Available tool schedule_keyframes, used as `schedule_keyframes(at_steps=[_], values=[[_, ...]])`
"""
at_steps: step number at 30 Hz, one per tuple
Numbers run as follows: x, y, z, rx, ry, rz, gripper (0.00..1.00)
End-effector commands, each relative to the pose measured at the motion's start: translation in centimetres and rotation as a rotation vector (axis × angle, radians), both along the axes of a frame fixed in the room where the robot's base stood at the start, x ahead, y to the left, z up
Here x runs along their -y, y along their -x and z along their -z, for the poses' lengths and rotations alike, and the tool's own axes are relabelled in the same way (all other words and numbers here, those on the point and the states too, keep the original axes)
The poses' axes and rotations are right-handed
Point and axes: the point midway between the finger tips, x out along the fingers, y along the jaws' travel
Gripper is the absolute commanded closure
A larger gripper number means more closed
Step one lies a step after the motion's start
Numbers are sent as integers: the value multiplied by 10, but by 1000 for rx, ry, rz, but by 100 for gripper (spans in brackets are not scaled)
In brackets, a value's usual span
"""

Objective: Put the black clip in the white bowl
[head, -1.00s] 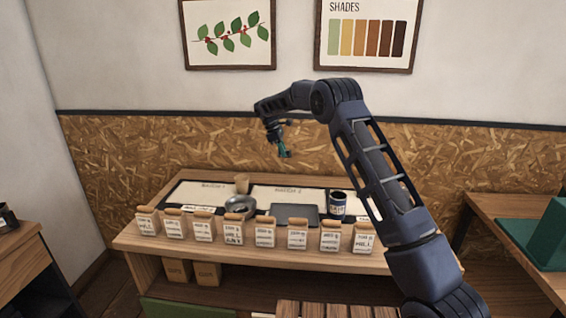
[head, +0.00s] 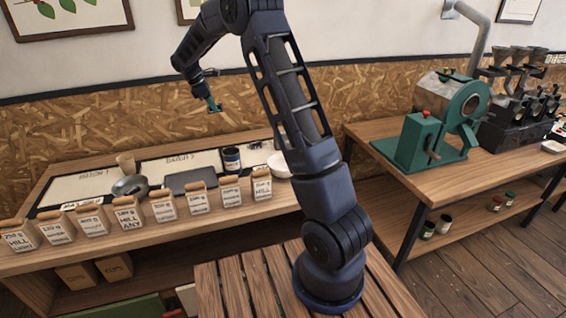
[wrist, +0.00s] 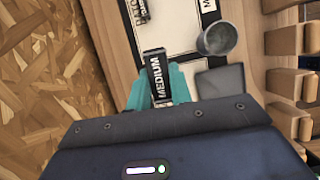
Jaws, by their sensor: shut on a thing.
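My gripper (head: 213,106) is raised above the back of the bench, in front of the chipboard wall. In the wrist view, its teal fingers (wrist: 160,88) are shut on the black clip (wrist: 158,75), a small black piece with the white word MEDIUM. In the head view the clip is too small to tell from the fingers. The white bowl (head: 280,164) stands on the right part of the bench, right of my gripper, partly hidden behind my arm. The wrist view does not show the bowl.
A grey tray (head: 191,180) and a metal bowl (head: 130,187) lie farther left. A row of paper bags (head: 163,205) lines the bench front. A green roaster (head: 440,120) stands on the right-hand table.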

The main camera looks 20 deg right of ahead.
Motion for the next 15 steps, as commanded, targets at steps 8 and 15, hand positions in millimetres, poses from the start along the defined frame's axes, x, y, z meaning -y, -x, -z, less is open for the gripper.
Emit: schedule_keyframes(at_steps=[8, 15], values=[[94, 57, -4, -1, 1, -5, 100], [162, 119, 2, -5, -2, -16, 100]])
